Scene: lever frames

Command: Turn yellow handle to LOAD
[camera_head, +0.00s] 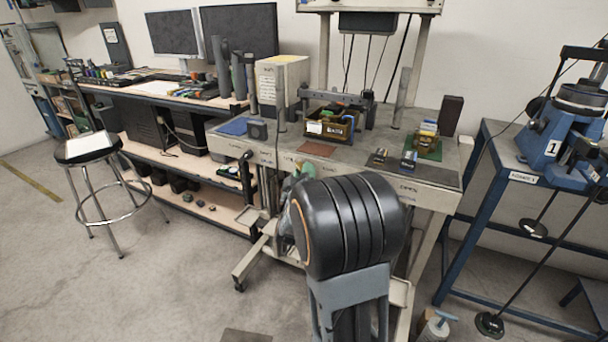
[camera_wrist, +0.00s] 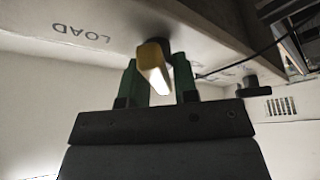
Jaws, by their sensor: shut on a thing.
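The yellow handle (camera_wrist: 152,60) is in the wrist view, below the pale edge of the machine bench. It sits between the two green fingers of my gripper (camera_wrist: 157,78), which is shut on it. The handle's free end points down in the picture, and its dark pivot is at the bench face. The word LOAD (camera_wrist: 80,34) reads upside down on that face, left of the handle. Other marking lies to the right but is too blurred to read. In the head view my arm hides the handle and most of the gripper.
The machine bench (camera_head: 440,185) carries several small parts and bins. A blue stand (camera_head: 475,215) with a blue machine (camera_head: 565,135) is on the right. A stool (camera_head: 90,148) stands at left. The floor between stool and bench is open. A dark knob (camera_wrist: 247,85) sits right of my gripper.

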